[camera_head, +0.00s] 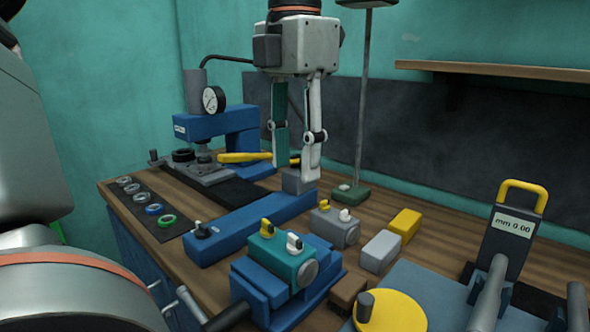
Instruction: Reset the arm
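My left gripper (296,166) hangs fingers-down at the upper middle of the head view, over the back of the workbench. Its two fingers are apart, with a gap between them and nothing visibly held. A small grey block (298,182) at the far end of a long blue vise-like base (245,222) shows just below the fingertips; I cannot tell whether they touch it. Large grey links of my own arm fill the left edge. My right gripper is not in view.
A blue press with a dial gauge (213,100) stands behind left. A teal-and-blue vise (285,265), grey block (380,251), yellow block (405,224) and yellow disc (390,312) crowd the front. A height gauge (510,232) stands right. A thin upright post (363,100) rises beside the gripper.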

